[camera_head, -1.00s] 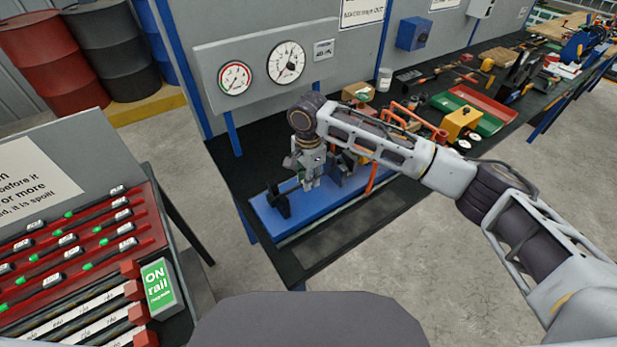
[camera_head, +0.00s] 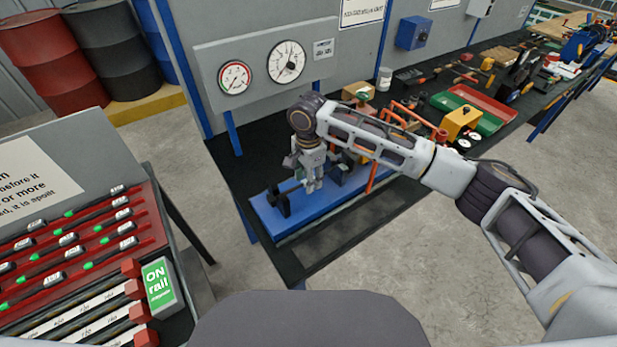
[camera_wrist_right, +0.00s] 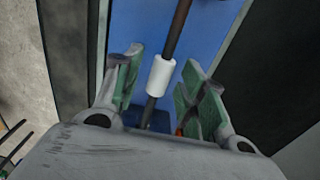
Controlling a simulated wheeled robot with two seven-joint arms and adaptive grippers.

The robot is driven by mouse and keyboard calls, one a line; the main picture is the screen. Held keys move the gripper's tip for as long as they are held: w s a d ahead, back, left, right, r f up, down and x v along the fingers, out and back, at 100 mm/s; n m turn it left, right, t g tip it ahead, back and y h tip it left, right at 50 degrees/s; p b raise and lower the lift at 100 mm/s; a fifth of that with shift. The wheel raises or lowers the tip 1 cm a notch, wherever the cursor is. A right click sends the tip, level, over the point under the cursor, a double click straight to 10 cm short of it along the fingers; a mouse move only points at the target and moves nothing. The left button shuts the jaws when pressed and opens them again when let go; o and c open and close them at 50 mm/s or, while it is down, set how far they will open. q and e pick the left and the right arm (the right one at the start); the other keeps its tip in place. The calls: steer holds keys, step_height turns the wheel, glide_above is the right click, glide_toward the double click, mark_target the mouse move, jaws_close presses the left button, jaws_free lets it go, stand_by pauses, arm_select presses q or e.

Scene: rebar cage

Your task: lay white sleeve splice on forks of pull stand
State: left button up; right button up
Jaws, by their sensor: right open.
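The pull stand (camera_head: 312,218) is a blue base on the near end of the dark bench in the head view. A black upright fork (camera_head: 280,203) stands at its left end, with more dark parts farther right. The white sleeve splice (camera_wrist_right: 161,76) sits around a dark bar (camera_wrist_right: 178,28) in the right wrist view, over the blue base (camera_wrist_right: 215,28). My right gripper (camera_head: 314,187) points down at the stand. In the right wrist view its green-padded fingers (camera_wrist_right: 163,66) are open on either side of the sleeve, with gaps. The bar's contact with the forks is partly hidden.
Two gauges (camera_head: 287,62) hang on a panel behind the stand. Orange parts (camera_head: 398,112), a yellow box (camera_head: 462,120) and a red-green tray (camera_head: 480,110) lie farther right on the bench. A red rack (camera_head: 75,240) with several sleeved bars stands at the left.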

steer(key=shift+r, duration=0.1)
step_height(320, 180, up, 12)
stand_by(0.6)
steer(key=shift+s, duration=0.1)
stand_by(0.7)
